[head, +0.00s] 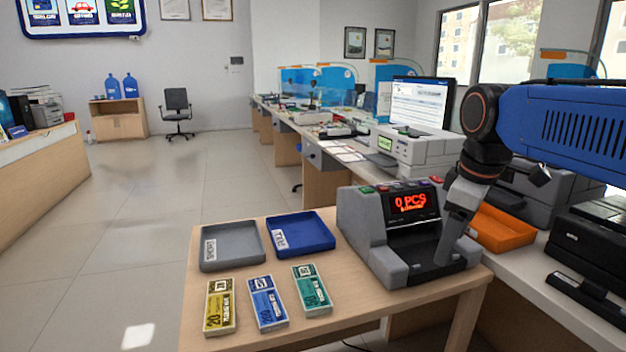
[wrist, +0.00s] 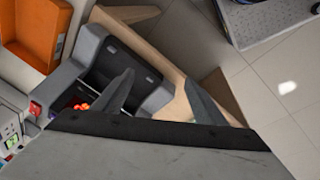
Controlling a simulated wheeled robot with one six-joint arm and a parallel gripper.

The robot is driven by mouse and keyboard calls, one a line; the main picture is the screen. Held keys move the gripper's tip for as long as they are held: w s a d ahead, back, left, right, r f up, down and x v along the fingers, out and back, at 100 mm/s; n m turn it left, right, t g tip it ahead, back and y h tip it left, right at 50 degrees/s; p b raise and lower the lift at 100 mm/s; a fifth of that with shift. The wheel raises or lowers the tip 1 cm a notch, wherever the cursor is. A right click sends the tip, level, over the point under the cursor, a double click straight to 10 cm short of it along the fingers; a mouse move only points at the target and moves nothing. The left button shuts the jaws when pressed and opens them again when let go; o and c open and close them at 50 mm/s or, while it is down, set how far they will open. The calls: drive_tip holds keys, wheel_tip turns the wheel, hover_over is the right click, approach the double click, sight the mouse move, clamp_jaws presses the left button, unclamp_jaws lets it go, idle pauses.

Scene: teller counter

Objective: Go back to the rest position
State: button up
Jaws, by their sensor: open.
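My gripper (head: 447,243) hangs from the blue arm at the right of the head view, in front of the right side of the grey counting machine (head: 362,232). In the wrist view my gripper (wrist: 158,95) has its two fingers spread apart with nothing between them. The machine's dark tray lies beyond the left finger in that view. The machine's red display reads 0 PCS. I cannot tell whether the fingers touch the machine.
A grey tray (head: 205,262), a blue tray (head: 329,246) and yellow (head: 219,307), blue (head: 267,302) and teal (head: 311,289) note bundles lie on the wooden table (head: 360,321). An orange tray (head: 503,228), a monitor (head: 421,103) and black devices crowd the right. Open floor lies left.

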drive_tip(key=s+d+f+m+t, duration=0.2)
drive_tip(key=s+f+m, duration=0.7)
drive_tip(key=s+f, duration=0.5)
wheel_tip(320, 180, down, 3)
drive_tip(key=shift+s+r+m, duration=0.15)
drive_tip(key=shift+s+m, duration=0.15)
drive_tip(key=shift+m, duration=0.1)
